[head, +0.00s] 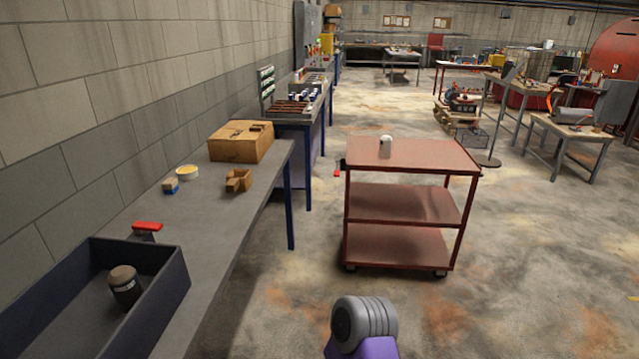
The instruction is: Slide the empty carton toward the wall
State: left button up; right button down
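A brown cardboard carton (236,146) sits on the far end of the grey workbench (210,240), close to the block wall on the left. Its top and front faces show; I cannot see inside it, so I cannot tell whether it is empty. A smaller brown piece (238,181), like a small open box or block, lies on the bench in front of it, apart from it. Neither of my grippers is in view. A grey rounded link of my own arm with a purple part shows at the bottom middle, well away from the bench items.
A red-handled item (147,228) lies behind a dark bin (165,300) holding a brown-lidded jar (124,287). A red cart (412,155) with a white cup (386,146) stands right, across open floor.

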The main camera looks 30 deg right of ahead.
aim_at(234, 184)
jog(key=z, duration=1.65)
jog(key=i, duration=2.25)
jog(key=u, duration=1.3)
jog(key=i, duration=0.9)
jog(key=u, duration=0.95)
